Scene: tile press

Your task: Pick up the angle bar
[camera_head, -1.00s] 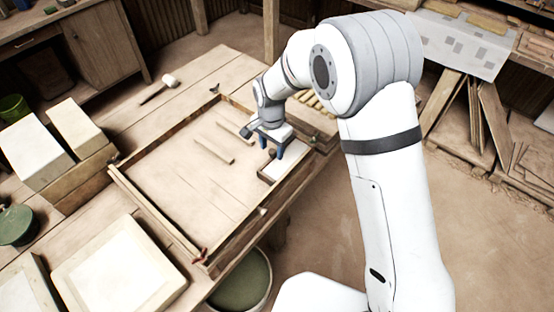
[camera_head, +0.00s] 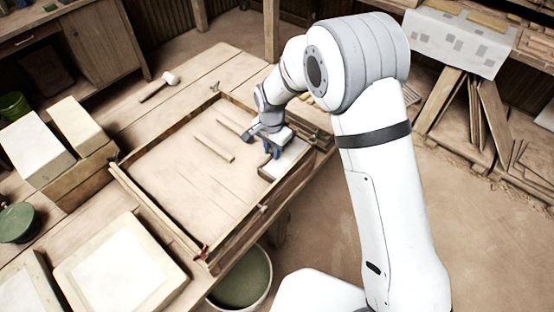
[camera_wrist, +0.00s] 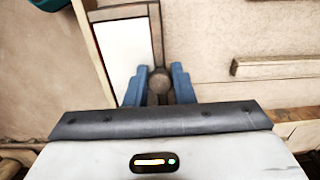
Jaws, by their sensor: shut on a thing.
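My gripper (camera_wrist: 159,85) is low over the frame's near right corner, with its blue fingers either side of a round knob. The knob sits on a dull brown-grey L-shaped strip, which I take to be the angle bar (camera_wrist: 156,35). One leg runs along the right side of a white tile (camera_wrist: 120,50) and the other across its top in the wrist view. My fingers are shut on the knob. The bar's lower part is hidden behind my gripper. In the head view my gripper (camera_head: 271,151) is small, beside the white tile (camera_head: 285,160), and the bar is hard to make out.
A wooden frame (camera_head: 150,209) borders the work area on the table. Loose wooden sticks (camera_head: 214,149) lie inside it, one also showing in the wrist view (camera_wrist: 270,67). A mallet (camera_head: 160,84) lies behind. A bucket (camera_head: 243,283) stands below the near edge.

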